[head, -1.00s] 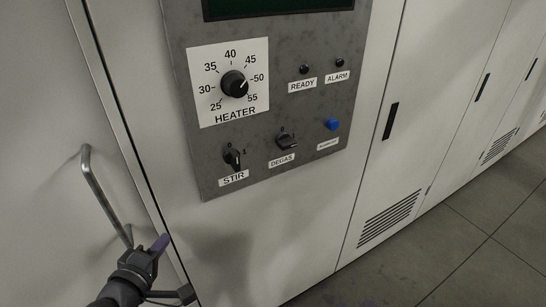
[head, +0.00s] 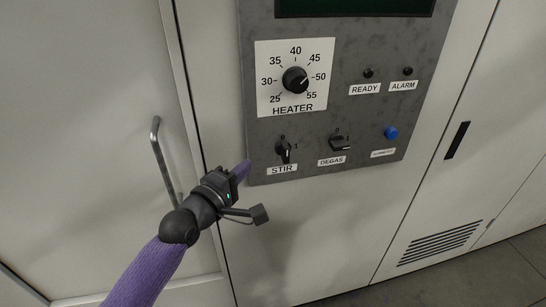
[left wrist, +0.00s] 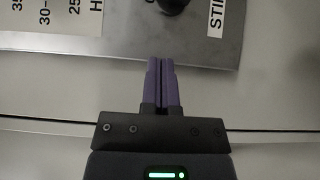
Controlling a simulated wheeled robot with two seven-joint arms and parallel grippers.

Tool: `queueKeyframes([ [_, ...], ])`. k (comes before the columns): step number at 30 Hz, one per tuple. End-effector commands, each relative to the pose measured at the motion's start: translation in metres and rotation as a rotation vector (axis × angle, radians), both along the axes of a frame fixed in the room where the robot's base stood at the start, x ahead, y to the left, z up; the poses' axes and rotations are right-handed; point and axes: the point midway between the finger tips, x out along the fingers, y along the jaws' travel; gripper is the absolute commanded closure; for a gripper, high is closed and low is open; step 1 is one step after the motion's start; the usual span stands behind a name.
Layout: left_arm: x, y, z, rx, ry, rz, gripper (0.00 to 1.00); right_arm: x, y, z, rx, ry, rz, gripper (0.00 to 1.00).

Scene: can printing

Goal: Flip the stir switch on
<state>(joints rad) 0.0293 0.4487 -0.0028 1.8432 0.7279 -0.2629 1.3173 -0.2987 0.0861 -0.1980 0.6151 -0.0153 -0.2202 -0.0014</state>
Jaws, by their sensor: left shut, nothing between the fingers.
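The black STIR switch (head: 284,149) sits at the lower left of the grey control panel (head: 350,105), above its white STIR label (head: 282,169). In the left wrist view the switch (left wrist: 172,4) is cut off at the top edge. My left gripper (head: 243,169) is shut with purple fingers together and nothing between them. It is at the panel's lower left corner, left of and a little below the switch, apart from it. In the left wrist view its fingertips (left wrist: 160,62) point toward the switch. My right gripper is not in view.
The DEGAS switch (head: 340,142) and a blue button (head: 391,132) are right of the STIR switch. The HEATER dial (head: 295,80) is above it. A metal door handle (head: 163,160) stands out at the left, near my left arm.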

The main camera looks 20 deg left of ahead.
Motion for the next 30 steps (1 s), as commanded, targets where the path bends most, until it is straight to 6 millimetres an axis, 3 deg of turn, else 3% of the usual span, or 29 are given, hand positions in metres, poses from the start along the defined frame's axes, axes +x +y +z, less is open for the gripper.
queueKeyframes([
  [5,0.038,-0.007,-0.001,-0.001,-0.002,0.0,1.0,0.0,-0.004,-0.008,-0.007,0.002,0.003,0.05],
  [10,0.053,-0.03,0.001,-0.002,-0.001,-0.001,1.0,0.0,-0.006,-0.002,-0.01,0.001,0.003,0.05],
  [16,0.06,-0.04,0.0,0.0,0.001,0.0,1.0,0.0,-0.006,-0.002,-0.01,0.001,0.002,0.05],
  [30,0.06,-0.041,0.003,0.019,0.013,0.0,1.0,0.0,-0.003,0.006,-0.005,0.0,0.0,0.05],
])
